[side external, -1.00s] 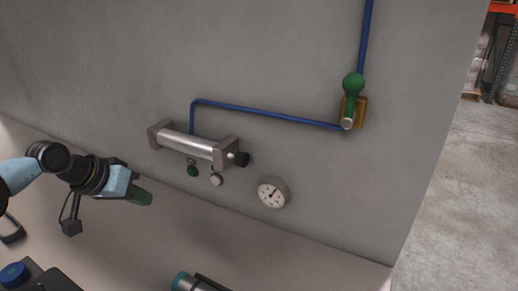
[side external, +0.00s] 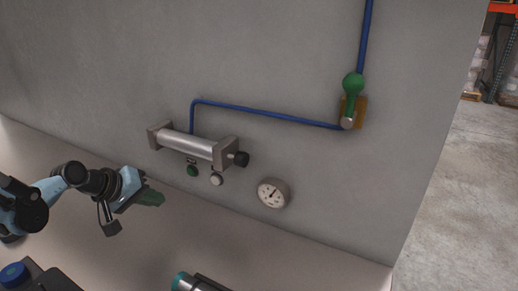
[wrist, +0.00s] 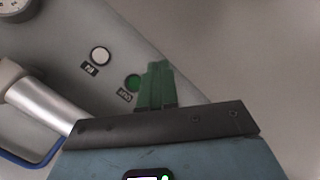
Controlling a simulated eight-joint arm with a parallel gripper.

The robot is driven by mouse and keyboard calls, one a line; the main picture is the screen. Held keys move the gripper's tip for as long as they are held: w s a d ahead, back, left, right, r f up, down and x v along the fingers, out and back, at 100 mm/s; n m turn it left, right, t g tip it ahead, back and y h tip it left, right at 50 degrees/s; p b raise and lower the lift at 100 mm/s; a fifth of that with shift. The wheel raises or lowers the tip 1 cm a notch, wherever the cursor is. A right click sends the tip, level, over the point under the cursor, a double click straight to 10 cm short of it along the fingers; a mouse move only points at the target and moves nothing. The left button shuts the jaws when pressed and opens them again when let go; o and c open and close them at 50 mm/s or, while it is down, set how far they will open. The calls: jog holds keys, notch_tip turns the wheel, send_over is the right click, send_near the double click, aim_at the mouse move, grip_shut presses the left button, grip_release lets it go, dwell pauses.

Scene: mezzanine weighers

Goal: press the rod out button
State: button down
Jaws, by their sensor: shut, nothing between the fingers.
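A green button (side external: 192,171) is on the grey wall under the left part of the metal cylinder (side external: 190,145). The wrist view shows it too (wrist: 133,82), with a small dark label that seems to read OUT. A white button (side external: 216,179) with its own label is to its right, also in the wrist view (wrist: 100,55). My gripper (side external: 158,199) is shut and empty, its green fingers pointing toward the wall below and left of the green button. In the wrist view my fingertips (wrist: 158,68) appear just beside the green button; contact cannot be told.
A short rod with a black knob (side external: 242,159) shows at the cylinder's right end. A round gauge (side external: 273,193) is right of the buttons. A blue pipe (side external: 270,112) runs to a green-handled valve (side external: 352,88). A dark box with a blue button (side external: 13,273) is at lower left.

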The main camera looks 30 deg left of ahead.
aim_at(193, 176)
jog(key=shift+w, duration=0.1)
jog(key=shift+w, duration=4.3)
jog(key=shift+w, duration=0.1)
jog(key=shift+w, duration=0.35)
jog(key=shift+w+d, duration=0.15)
jog(key=shift+w, duration=0.65)
jog(key=shift+s+r, duration=0.35)
jog(key=shift+s, duration=0.3)
jog(key=shift+a, duration=0.2)
